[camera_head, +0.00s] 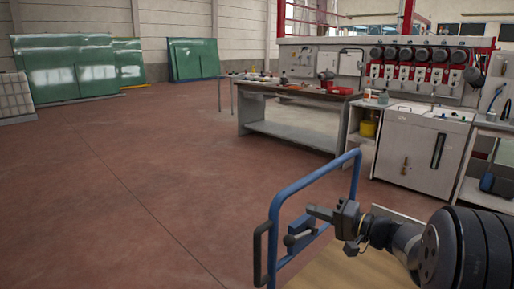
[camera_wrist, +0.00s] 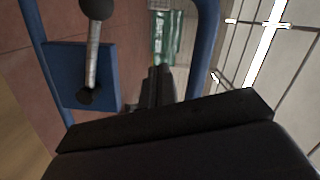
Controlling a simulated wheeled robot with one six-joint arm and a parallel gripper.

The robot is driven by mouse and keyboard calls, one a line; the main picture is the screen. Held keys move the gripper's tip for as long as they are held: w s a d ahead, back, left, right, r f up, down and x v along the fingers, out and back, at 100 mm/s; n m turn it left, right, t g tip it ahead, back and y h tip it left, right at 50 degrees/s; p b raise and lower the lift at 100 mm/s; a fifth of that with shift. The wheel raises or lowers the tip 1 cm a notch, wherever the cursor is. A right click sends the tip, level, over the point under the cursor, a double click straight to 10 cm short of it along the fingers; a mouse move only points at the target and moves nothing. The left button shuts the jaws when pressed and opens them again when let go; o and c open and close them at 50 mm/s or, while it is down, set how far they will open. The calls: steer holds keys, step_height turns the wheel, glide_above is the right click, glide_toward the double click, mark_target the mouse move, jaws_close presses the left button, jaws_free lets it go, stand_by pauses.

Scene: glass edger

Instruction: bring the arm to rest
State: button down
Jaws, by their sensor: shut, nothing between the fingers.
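My gripper (camera_head: 314,211) is shut and empty at the end of my arm, in the lower right of the head view. Its fingers point left, within the outline of a blue tubular frame (camera_head: 289,190). In the wrist view the dark fingers (camera_wrist: 158,85) lie together in the middle, with nothing between them. A grey lever with a dark ball knob (camera_wrist: 95,45) stands on a blue plate (camera_wrist: 62,75) left of the fingers. A gap shows between fingers and lever. Whether my arm touches the frame is hidden.
A tan deck (camera_head: 345,268) lies below my arm. A workbench (camera_head: 290,131) with tools, a grey cabinet (camera_head: 421,150) and a red-and-white control panel (camera_head: 415,75) stand behind. Green glass sheets (camera_head: 65,70) lean at the back left. The red floor (camera_head: 120,190) at left is clear.

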steer(key=s+d+f+n+h+b, duration=0.15)
steer(key=s+n+b, duration=0.3)
steer(key=b, duration=0.45)
steer(key=s+d+f+n+b, duration=0.2)
steer(key=s+d+n+b, duration=0.1)
steer(key=s+b, duration=0.4)
steer(key=r+b+x, duration=0.1)
steer(key=b+x, duration=0.2)
steer(key=x, duration=0.4)
steer(key=w+d+r+m+y+p, duration=0.2)
steer(key=w+m+p, duration=0.6)
steer(key=p, duration=1.8)
step_height(320, 180, up, 2)
steer(key=shift+w+r+m, duration=0.1)
steer(key=shift+w+m, duration=0.1)
steer(key=shift+m, duration=0.65)
steer(key=shift+d+p, duration=0.15)
steer(key=shift+p, duration=0.2)
